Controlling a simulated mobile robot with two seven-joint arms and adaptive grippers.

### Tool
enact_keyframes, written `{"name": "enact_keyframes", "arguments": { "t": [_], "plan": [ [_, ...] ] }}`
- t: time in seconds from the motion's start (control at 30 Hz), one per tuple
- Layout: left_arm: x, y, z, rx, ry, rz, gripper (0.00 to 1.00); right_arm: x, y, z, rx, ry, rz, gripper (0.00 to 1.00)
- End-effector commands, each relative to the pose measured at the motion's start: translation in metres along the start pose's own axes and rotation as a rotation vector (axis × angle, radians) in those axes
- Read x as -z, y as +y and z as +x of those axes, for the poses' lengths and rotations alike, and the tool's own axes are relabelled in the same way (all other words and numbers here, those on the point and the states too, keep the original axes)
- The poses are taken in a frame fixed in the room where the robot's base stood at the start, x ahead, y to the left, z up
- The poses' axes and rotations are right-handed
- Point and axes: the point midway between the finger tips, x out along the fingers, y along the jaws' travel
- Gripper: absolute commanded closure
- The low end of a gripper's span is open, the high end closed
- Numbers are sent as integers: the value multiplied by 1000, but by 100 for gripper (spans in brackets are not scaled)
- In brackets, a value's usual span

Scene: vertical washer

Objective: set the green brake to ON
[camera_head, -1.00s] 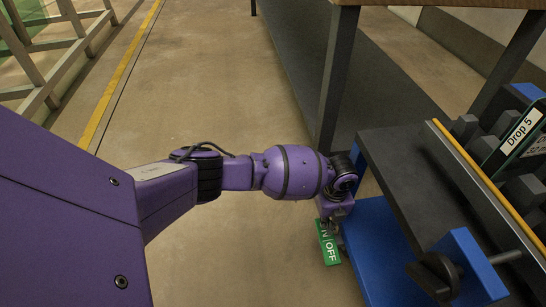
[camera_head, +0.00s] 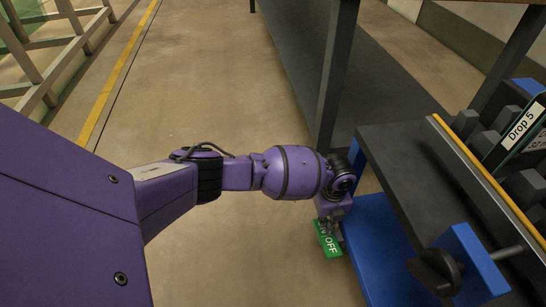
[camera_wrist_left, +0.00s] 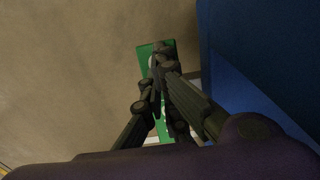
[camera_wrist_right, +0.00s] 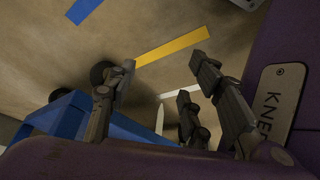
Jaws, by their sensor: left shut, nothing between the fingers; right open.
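The green brake plate (camera_head: 329,243) with white lettering, "OFF" clearly legible, sits low at the left side of the blue cart base. My left gripper (camera_head: 331,221) is right over its upper part and hides some of the lettering. In the left wrist view the green plate (camera_wrist_left: 147,52) lies behind my left gripper's fingers (camera_wrist_left: 160,82), which are closed together with nothing seen between them. Whether they touch the brake I cannot tell. My right gripper (camera_wrist_right: 165,85) shows only in its own wrist view, with its fingers spread apart and empty.
The blue cart base (camera_head: 378,240) and its dark top (camera_head: 400,165) stand right of my left gripper. A black knob (camera_head: 437,270) on a blue block is at the lower right. A table leg (camera_head: 337,75) rises behind. Floor to the left is clear.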

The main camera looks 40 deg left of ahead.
Motion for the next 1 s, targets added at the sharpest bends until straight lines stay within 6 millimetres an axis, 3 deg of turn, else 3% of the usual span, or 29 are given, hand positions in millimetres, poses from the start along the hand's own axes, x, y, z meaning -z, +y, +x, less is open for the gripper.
{"name": "enact_keyframes", "arguments": {
  "t": [0.2, 0.47, 1.0],
  "plan": [
    [0, -3, -2, 4, -1, 2, 100, 0, 0, 0, 0, -2, 0, 53],
    [-1, -3, -27, 6, -2, 1, 100, 9, 0, -17, 0, 10, -1, 53],
    [-1, -4, -71, 6, -3, 2, 100, 4, 1, -47, -5, -2, 3, 53]
  ]
}}
